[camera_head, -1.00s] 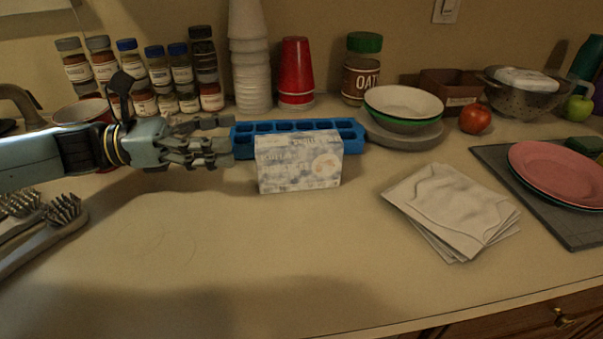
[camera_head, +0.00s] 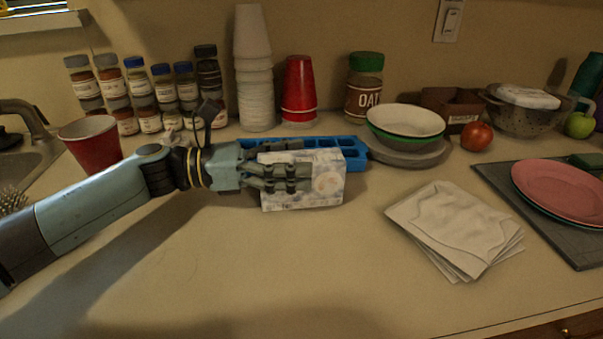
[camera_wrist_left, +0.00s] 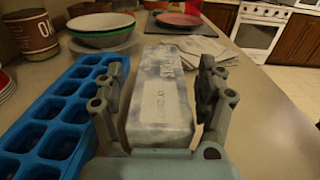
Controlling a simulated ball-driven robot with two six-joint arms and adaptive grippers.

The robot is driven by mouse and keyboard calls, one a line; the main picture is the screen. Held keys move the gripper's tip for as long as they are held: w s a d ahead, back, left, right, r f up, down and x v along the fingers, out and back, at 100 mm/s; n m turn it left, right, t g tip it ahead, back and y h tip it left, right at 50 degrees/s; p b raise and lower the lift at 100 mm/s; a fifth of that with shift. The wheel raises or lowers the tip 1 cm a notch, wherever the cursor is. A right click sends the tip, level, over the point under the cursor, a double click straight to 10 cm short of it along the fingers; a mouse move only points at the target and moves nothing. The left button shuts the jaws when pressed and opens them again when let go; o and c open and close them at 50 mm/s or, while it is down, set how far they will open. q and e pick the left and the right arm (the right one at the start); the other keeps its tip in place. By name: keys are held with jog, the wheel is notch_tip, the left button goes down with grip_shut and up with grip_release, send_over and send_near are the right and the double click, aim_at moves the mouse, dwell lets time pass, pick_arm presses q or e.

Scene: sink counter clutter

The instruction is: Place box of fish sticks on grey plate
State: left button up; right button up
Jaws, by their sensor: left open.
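The box of fish sticks (camera_head: 328,187), white with pale blue print, stands on the counter. My left gripper (camera_head: 303,169) reaches it from the left, open, with one finger in front of the box and another behind. In the left wrist view the box (camera_wrist_left: 160,100) lies between the two open fingers (camera_wrist_left: 163,68), with a gap visible on the left side. The grey plate (camera_head: 408,157) is on the counter right of the box, with white and green bowls (camera_head: 405,121) stacked on it. My right gripper is not in view.
A blue ice tray (camera_head: 354,152) lies right behind the box. Folded cloths (camera_head: 455,225) lie to the right, before a grey mat (camera_head: 540,221) with a pink plate (camera_head: 562,190). Red cups (camera_head: 298,91) and an oat jar (camera_head: 364,86) stand behind. The front counter is clear.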

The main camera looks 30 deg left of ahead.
pick_arm(q)
jog(key=c, duration=1.4)
grip_shut()
jog(key=shift+r, duration=0.1)
